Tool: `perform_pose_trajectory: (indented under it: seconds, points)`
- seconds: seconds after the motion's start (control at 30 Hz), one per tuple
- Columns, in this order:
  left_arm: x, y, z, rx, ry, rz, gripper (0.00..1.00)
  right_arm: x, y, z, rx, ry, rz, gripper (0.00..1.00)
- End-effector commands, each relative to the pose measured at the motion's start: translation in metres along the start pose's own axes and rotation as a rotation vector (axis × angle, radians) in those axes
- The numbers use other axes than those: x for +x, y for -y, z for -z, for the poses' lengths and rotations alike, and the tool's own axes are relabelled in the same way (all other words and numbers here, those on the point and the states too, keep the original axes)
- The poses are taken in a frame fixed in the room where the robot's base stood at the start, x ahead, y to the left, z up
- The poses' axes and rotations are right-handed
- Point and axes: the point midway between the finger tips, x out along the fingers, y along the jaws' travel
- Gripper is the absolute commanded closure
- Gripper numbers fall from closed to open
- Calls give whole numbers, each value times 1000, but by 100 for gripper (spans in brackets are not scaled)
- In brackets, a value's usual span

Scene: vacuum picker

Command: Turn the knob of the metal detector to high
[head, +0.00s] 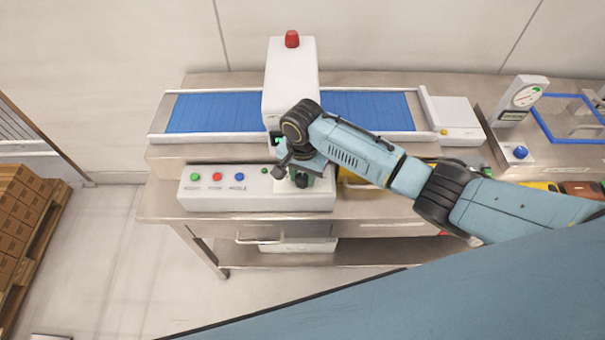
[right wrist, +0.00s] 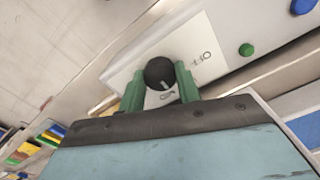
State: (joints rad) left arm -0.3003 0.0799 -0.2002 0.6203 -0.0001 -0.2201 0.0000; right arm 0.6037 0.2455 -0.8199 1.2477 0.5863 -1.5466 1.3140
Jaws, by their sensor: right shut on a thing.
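The metal detector (head: 290,75) is a white arch with a red lamp over a blue conveyor. Its white control box (head: 228,202) lies on the steel bench in front. My right gripper (head: 296,176) is over the right end of this box and hides the knob in the head view. In the right wrist view the round black knob (right wrist: 159,71) sits between the green fingers of the right gripper (right wrist: 160,85), which is shut on it. The knob's pale mark points toward the gripper side, near a small label I cannot read. My left gripper is not in view.
Green, red and blue buttons (head: 216,177) are on the left of the box. The blue conveyor belt (head: 215,112) runs behind. A dial scale (head: 524,95) and blue-edged tray (head: 567,118) stand at right. Stacked boxes (head: 22,215) are at far left.

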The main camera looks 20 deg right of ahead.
Motion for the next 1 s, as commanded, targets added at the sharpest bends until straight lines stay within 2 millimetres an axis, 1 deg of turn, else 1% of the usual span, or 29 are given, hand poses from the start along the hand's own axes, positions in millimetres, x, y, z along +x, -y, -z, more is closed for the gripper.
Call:
perform_pose_trajectory:
  seconds: [0.2, 0.5, 0.7, 1.0]
  points:
    - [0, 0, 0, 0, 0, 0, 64, -1, 0, 1, 168, -2, 1, 89]
    - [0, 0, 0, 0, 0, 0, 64, -1, 0, 2, 310, -5, 0, 89]
    - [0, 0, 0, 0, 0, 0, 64, -1, 0, 2, 349, -5, 0, 89]
    - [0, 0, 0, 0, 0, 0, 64, -2, 0, 3, 356, -7, 0, 89]
